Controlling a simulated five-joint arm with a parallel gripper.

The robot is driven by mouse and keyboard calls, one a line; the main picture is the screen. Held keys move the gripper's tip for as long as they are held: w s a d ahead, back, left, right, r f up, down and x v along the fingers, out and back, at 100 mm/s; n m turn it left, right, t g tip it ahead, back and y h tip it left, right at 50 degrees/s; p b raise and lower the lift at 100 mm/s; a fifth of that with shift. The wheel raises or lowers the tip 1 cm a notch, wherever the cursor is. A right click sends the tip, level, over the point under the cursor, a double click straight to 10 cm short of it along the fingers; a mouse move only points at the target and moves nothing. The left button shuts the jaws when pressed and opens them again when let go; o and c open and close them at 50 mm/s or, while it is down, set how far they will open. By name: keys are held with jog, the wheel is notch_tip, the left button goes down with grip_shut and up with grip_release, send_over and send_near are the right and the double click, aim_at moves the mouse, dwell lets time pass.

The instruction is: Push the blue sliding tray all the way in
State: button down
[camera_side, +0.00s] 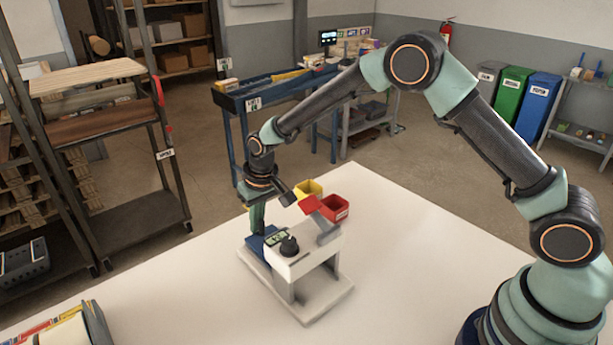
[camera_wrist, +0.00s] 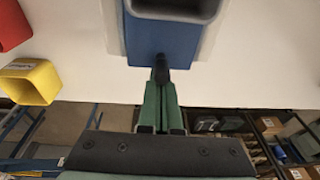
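The blue sliding tray (camera_side: 257,247) sticks out of the left side of a white station (camera_side: 305,258) on the table. In the wrist view the tray (camera_wrist: 155,40) shows as a blue block with a grey-rimmed hollow at the top edge. My gripper (camera_side: 257,230) points down at the tray's outer end. In the wrist view my green fingers (camera_wrist: 160,85) are together, with a dark tip against or very close to the tray's outer face. I cannot tell if they touch. Nothing shows held between them. The tray's inner end is hidden in the station.
The station has a small display (camera_side: 277,237) and a black knob (camera_side: 289,246) on top. A red bin (camera_side: 334,209) and a yellow bin (camera_side: 308,188) are behind it. The white table (camera_side: 400,235) is clear to the right. Books (camera_side: 65,328) lie at the front left.

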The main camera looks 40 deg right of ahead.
jog(key=shift+s, duration=0.85)
dwell(0.5)
jog(key=shift+w, duration=0.45)
jog(key=shift+r, duration=3.5)
